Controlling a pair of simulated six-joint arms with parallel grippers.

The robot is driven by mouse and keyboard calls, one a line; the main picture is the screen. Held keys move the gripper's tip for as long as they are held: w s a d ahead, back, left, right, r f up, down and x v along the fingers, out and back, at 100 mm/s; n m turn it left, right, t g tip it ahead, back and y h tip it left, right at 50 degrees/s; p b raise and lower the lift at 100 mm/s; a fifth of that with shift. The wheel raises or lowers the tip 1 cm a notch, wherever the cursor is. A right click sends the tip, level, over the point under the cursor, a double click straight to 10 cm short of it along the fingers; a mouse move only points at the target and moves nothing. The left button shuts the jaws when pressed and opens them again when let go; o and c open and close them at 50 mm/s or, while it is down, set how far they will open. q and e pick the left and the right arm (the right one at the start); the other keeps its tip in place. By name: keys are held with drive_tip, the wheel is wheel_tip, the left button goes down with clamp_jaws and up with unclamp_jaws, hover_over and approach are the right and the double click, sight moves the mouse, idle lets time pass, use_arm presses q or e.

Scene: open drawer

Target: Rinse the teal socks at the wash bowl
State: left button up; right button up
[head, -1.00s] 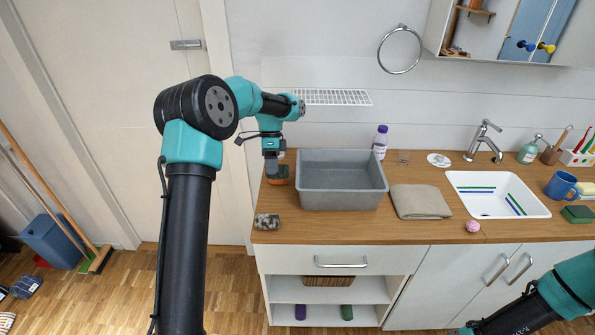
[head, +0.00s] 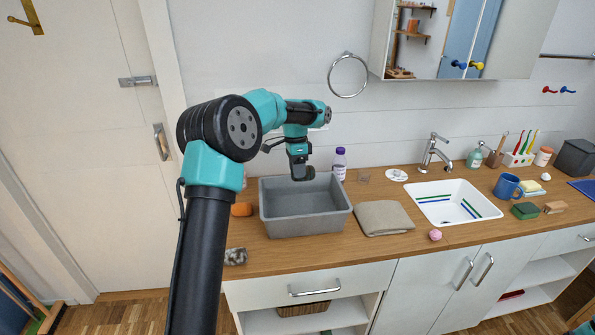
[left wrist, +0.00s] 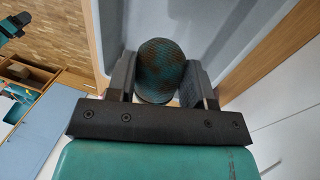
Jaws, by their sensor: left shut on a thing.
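The teal socks are a dark, ribbed teal-brown ball (left wrist: 163,65) between my left fingers in the left wrist view. My left gripper (head: 303,174) is shut on them and hangs over the back part of the grey rectangular wash bowl (head: 306,224). The held ball shows only as a small dark shape below the fingers in the head view. In the left wrist view the bowl's grey inside (left wrist: 222,28) lies behind the ball. Whether the ball touches the bowl is unclear. My right gripper is not in view.
An orange item (head: 241,209) lies left of the bowl, and a grey patterned bundle (head: 235,256) at the counter's front left. A folded beige cloth (head: 384,218) lies right of it. A purple-capped bottle (head: 339,165) stands behind. Farther right is the white sink (head: 452,214) with its faucet (head: 434,153).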

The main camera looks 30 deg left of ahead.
use_arm(q)
drive_tip(key=shift+f, duration=0.15)
drive_tip(key=shift+f, duration=7)
drive_tip(key=shift+r, duration=6.65)
